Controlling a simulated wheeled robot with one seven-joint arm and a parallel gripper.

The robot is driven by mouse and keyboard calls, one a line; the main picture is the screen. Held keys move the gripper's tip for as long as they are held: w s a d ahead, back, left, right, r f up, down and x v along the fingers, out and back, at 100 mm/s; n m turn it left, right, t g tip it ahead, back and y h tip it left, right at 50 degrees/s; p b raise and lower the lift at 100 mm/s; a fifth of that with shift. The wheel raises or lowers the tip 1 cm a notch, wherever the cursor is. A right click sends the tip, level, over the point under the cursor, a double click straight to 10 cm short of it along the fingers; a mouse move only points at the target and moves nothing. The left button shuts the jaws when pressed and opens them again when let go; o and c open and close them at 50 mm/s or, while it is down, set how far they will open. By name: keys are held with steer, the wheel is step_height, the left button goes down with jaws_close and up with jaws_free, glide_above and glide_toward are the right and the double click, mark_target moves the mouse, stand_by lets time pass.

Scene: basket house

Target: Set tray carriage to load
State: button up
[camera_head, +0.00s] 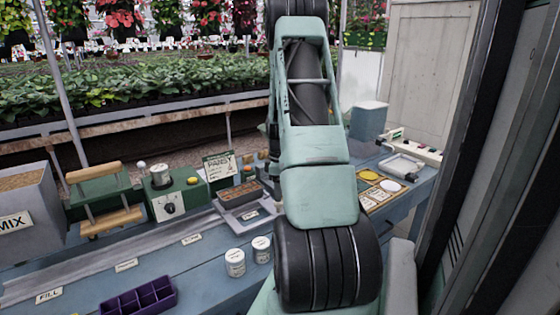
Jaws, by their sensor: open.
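A grey tray carriage (246,211) appears to stand on the bench rail (60,276), just left of my arm. A tray of brown soil (240,192) sits in it. Labels line the rail's front; the left one (48,295) reads FILL, and the others are too small to read. No load label can be made out. My arm fills the middle of the view and hides the bench behind it. My gripper is not in view.
Two white tubs (235,262) stand in front of the rail, and a purple divided tray (138,298) lies at bottom left. Behind the rail are a MIX bin (25,212), a wooden-handled press (100,198) and a green control box (176,194). A dark post borders the right.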

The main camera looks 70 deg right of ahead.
step_height(320, 180, up, 13)
steer(key=shift+r+b, duration=0.15)
steer(key=shift+b, duration=0.15)
stand_by(0.5)
